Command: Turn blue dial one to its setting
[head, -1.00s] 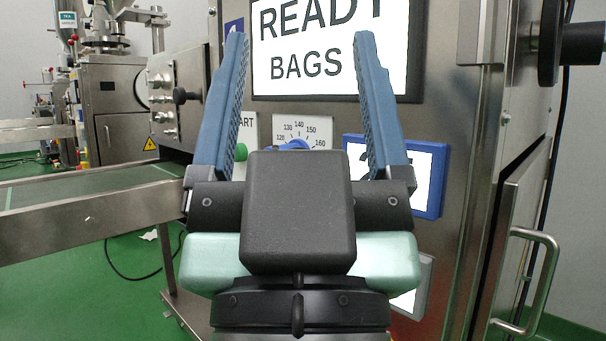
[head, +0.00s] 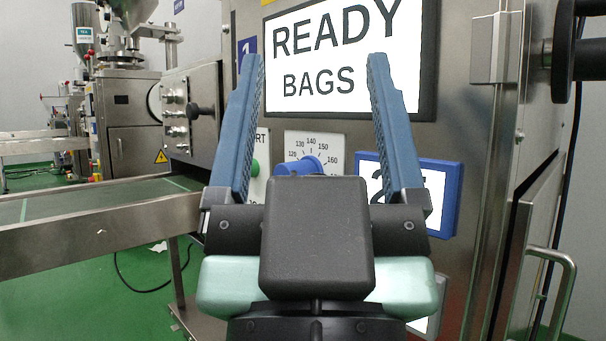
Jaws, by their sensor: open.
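The blue dial (head: 300,166) sits on a white scale plate (head: 314,148) on the machine's steel front. The plate's marks read 130, 140, 150 and 160 among others. The dial's lower part is hidden behind my gripper's dark body. A blue "1" label (head: 248,47) is on the panel at upper left. My gripper (head: 315,75) is open and empty. Its two blue fingers stand wide apart, one to each side of the dial in the picture. I cannot tell how far the fingertips are from the panel.
A screen (head: 335,50) reading "READY BAGS" is above the dial. A green button (head: 255,168) is left of it. A blue-framed display (head: 448,195), partly hidden, is at right. A conveyor (head: 100,218) runs at left. A door handle (head: 560,290) juts out at lower right.

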